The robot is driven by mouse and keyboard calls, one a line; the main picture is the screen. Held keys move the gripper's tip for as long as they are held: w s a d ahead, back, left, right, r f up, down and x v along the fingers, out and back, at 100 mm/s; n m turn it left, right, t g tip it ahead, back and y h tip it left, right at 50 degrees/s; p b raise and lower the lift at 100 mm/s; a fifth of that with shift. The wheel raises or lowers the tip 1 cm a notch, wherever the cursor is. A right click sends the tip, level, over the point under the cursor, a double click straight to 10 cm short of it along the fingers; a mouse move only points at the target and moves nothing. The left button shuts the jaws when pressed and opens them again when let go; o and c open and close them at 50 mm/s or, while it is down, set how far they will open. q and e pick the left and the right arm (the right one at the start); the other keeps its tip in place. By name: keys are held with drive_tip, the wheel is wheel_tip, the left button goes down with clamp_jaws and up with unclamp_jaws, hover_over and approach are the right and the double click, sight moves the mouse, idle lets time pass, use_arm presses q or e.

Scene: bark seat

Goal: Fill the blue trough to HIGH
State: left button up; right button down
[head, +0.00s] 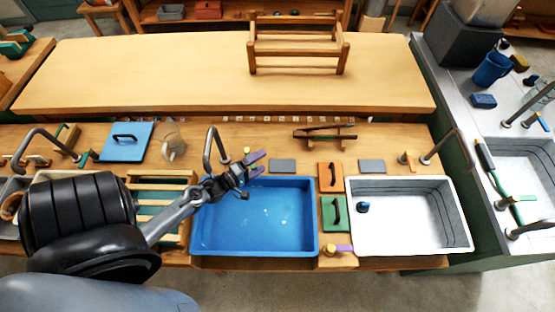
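The blue trough (198,228) is a rectangular basin set in the wooden bench, below the middle of the view. Its inside looks blue with a few pale specks; I cannot tell how much water it holds. A grey curved spout (212,142) rises behind its back left corner. My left gripper (259,163) is above the trough's back edge, near a small yellow knob (247,151). Its two purple fingers are apart with nothing seen between them. I cannot tell whether it touches the knob. My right gripper is not in view.
A white basin (460,246) with lines on its walls stands to the right. Orange (330,176) and green (334,213) handled panels lie between the basins. A yellow and purple fitting (338,250) is at the front edge. A glass jar (173,147) stands back left.

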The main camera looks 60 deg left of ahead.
use_arm(q)
drive_tip(key=shift+t+h, duration=0.4)
drive_tip(key=shift+t, duration=0.2)
drive_tip(key=d+r, duration=0.1)
drive_tip(key=r, duration=0.1)
drive_tip(key=w+d+r, duration=0.2)
drive_tip(key=r, duration=0.1)
drive_tip(key=shift+w+d+r, duration=0.25)
drive_tip(key=shift+d+r, duration=0.1)
drive_tip(key=c, duration=0.6)
drive_tip(key=d, duration=0.1)
drive_tip(key=w+d+r, duration=0.1)
drive_tip(key=shift+w+d, duration=0.25)
drive_tip(key=shift+d, duration=0.05)
drive_tip(key=shift+c, duration=0.5)
drive_tip(key=shift+w+d+r, duration=0.15)
drive_tip(key=shift+d+r, duration=0.25)
drive_tip(key=shift+d, duration=0.25)
